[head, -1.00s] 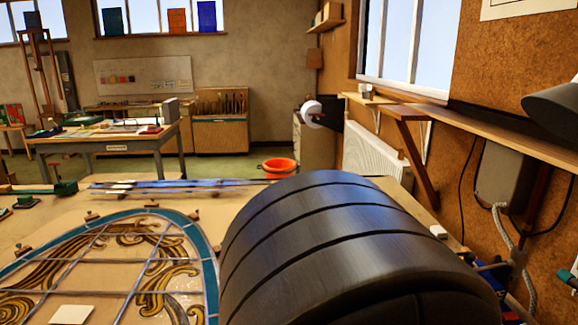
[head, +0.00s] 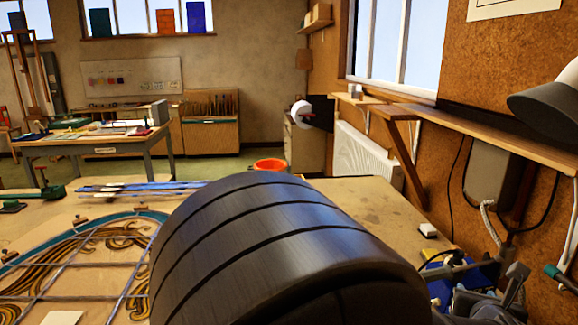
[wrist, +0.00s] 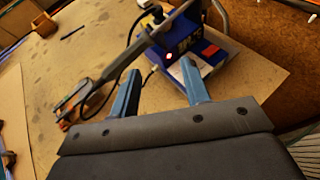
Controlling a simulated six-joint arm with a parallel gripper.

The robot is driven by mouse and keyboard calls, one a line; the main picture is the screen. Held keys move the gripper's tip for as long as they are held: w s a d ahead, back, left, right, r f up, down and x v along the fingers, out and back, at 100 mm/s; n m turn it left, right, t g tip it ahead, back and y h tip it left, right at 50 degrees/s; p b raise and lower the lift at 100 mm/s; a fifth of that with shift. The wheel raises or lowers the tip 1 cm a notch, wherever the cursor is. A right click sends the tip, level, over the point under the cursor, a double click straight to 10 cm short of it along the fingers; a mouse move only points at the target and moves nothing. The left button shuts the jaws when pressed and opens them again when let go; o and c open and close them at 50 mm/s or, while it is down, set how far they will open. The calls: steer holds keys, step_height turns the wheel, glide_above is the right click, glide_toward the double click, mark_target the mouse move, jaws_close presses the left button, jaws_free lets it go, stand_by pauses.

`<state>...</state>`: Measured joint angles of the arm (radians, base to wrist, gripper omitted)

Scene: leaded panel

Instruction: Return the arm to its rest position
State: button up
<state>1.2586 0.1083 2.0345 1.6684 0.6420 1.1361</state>
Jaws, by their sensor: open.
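My gripper (wrist: 160,90) shows in the wrist view with its two blue-grey fingers apart and nothing between them. Beyond the fingers is a blue box-shaped unit (wrist: 178,35) with a small red light, and a grey tool (wrist: 118,72) with a cable lies at an angle beside it. I cannot tell whether the fingers touch either one. In the head view my dark, rounded arm link fills the lower middle and hides part of the bench.
The leaded panel (head: 136,217) with teal border lies on the bench at left, with a white piece (head: 62,317) near it. Blue and grey equipment (head: 470,275) stands at the bench's right end. Bare bench (head: 375,205) shows behind my arm. A wall shelf (head: 480,131) juts out at right.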

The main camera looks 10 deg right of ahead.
steer(key=w+r+m+h, duration=0.1)
steer(key=w, duration=0.5)
steer(key=shift+w+a+r+g, duration=0.15)
steer(key=shift+w+r+g, duration=0.1)
steer(key=shift+g, duration=0.15)
steer(key=o, duration=1.3)
steer(key=shift+c, duration=0.2)
steer(key=s+a+f+n+g, duration=0.1)
steer(key=s+f+n+g, duration=0.1)
steer(key=n, duration=0.8)
steer(key=s+a+f+n+g, duration=0.2)
steer(key=n, duration=0.7)
steer(key=shift+w+d+f+n+t+h, duration=0.35)
steer(key=shift+w+d+n, duration=0.75)
steer(key=shift+n, duration=1.35)
steer(key=shift+w+d+f+n+t+h, duration=0.3)
steer(key=shift+w+d+n, duration=0.25)
steer(key=shift+w+n, duration=1.45)
steer(key=shift+w+d+f+n+t+h, duration=0.3)
steer(key=shift+w+d+n, duration=0.5)
steer(key=shift+n, duration=2.15)
steer(key=shift+s+r, duration=0.1)
